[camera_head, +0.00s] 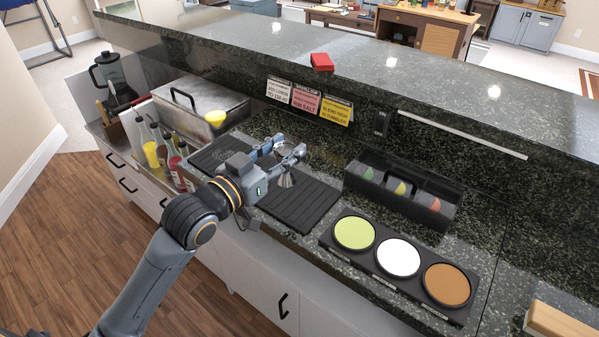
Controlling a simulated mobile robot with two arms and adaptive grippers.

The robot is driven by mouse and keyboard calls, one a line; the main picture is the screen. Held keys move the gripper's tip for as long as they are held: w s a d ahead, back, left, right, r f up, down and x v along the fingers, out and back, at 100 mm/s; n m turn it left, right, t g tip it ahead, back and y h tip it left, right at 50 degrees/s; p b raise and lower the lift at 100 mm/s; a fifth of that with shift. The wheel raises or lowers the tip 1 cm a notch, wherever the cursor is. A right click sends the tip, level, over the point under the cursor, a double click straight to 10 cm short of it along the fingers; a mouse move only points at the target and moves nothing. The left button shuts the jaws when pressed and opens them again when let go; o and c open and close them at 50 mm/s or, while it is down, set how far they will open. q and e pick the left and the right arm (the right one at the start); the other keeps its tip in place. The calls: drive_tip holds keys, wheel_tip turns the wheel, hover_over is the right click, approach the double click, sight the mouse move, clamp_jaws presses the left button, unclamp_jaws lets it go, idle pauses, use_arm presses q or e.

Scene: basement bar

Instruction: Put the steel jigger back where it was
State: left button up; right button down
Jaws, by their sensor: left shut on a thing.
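My left gripper (287,157) reaches in from the left and is shut on the steel jigger (287,179). The jigger shows as a small shiny metal cone at the fingertips, partly hidden by the fingers. The gripper is over the black ribbed bar mat (304,207). I cannot tell whether the jigger touches the mat or hangs just above it. My right gripper is not in view.
A rimming tray (342,258) with green, white and brown rounds lies at the right front. A dark condiment box (446,212) stands behind it. Bottles (172,163) and a steel bin (201,103) stand left. A raised granite ledge (400,75) runs behind, carrying a red box (322,62).

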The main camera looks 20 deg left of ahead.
use_arm(q)
drive_tip(key=w+f, duration=0.1)
drive_tip(key=f, duration=0.2)
drive_tip(key=w+d+f, duration=0.1)
drive_tip(key=w+f, duration=0.1)
drive_tip(key=w+d+f, duration=0.1)
drive_tip(key=w+f, duration=0.1)
drive_tip(key=f, duration=0.1)
drive_tip(key=shift+f, duration=0.35)
drive_tip(key=shift+s+a+f, duration=0.1)
drive_tip(key=shift+f, duration=0.1)
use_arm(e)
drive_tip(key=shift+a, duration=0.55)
use_arm(q)
drive_tip(key=shift+f, duration=0.15)
drive_tip(key=o, duration=1.2)
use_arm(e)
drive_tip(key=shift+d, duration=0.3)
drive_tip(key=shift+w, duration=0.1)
